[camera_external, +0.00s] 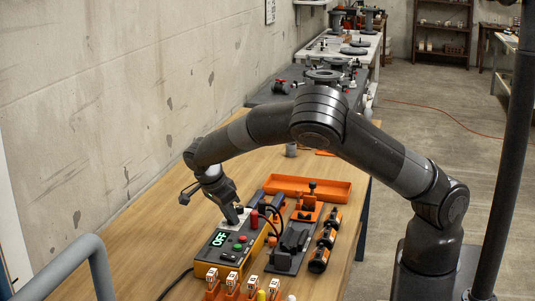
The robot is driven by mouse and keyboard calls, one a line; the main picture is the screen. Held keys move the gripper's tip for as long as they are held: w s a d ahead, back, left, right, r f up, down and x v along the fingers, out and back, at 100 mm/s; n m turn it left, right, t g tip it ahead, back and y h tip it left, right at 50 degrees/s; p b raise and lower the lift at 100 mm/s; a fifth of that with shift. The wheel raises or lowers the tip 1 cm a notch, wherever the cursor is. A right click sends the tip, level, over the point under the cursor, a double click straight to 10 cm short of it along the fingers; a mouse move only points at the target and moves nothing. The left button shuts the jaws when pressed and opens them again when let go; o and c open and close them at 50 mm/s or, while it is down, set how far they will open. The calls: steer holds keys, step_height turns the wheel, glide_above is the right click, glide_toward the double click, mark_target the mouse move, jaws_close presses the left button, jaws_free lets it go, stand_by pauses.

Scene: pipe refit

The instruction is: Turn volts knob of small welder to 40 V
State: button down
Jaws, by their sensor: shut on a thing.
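The small welder (205,268) is a yellow and dark box on the wooden table, with a display (219,239) that reads OFF. Green and red buttons (239,246) sit on its top panel. My gripper (235,219) points down at the far end of this panel, shut on a small part there, which fits the volts knob. The gripper hides the knob, so its pointer and setting cannot be read.
An orange tray (335,191) lies behind the welder. Black cables, a dark clamp fixture (290,245) and several black-and-orange cylinders (319,259) stand to its right. Small orange holders with white tags (232,281) line the front. Bare wood lies left of the welder.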

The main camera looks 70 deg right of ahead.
steer(key=shift+f+m, duration=0.1)
steer(key=shift+m, duration=0.2)
steer(key=c, duration=1.2)
jaws_free()
steer(key=shift+c, duration=0.2)
steer(key=v, duration=1.1)
steer(key=shift+d, duration=0.15)
